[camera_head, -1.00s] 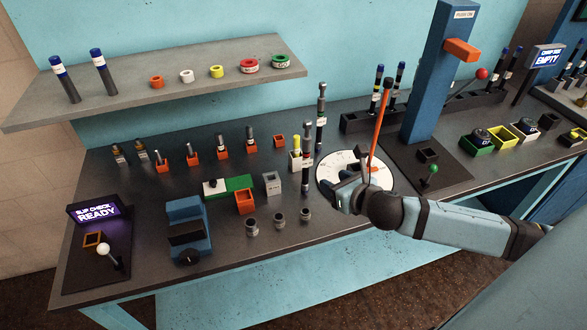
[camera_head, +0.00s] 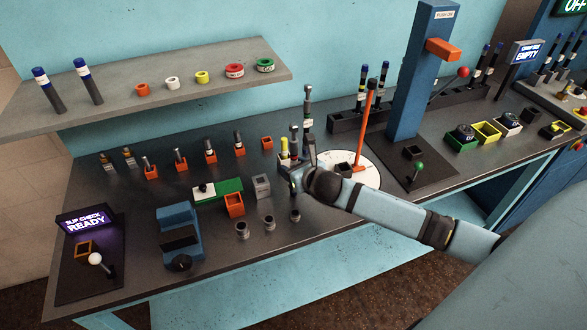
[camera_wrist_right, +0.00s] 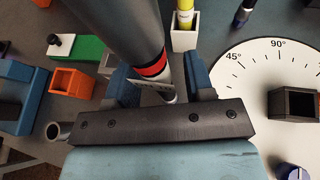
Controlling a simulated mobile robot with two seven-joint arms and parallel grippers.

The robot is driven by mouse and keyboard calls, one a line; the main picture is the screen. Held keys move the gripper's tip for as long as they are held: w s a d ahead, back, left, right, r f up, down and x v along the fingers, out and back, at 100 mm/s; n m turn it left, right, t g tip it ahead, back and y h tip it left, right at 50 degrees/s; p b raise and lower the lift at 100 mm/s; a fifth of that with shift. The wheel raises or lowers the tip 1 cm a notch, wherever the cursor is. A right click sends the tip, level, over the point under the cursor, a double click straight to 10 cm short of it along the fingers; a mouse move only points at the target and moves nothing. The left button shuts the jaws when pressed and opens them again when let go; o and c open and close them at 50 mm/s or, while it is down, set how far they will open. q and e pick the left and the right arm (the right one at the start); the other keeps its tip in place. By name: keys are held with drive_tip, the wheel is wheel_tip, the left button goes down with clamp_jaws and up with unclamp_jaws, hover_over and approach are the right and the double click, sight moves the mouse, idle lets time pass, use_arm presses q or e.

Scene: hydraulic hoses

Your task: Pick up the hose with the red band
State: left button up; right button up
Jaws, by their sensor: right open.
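The hose with the red band (camera_wrist_right: 152,68) is a dark upright tube with a red ring and a white label in the right wrist view. It stands between the two blue fingers of my right gripper (camera_wrist_right: 160,84), which is open, with a gap visible on the right side. In the head view the hose (camera_head: 294,139) rises above the right gripper (camera_head: 291,174), which hides its middle. Its lower end shows below the gripper. My left gripper is not in view.
Another upright hose (camera_head: 307,107) stands close behind. A white round dial (camera_head: 368,176) with an orange post (camera_head: 366,125) is to the right. A yellow-topped item in a white holder (camera_wrist_right: 184,38) is near the fingers. Orange (camera_head: 234,205) and grey (camera_head: 262,186) holders stand left.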

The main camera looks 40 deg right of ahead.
clamp_jaws()
drive_tip(key=shift+r, duration=0.1)
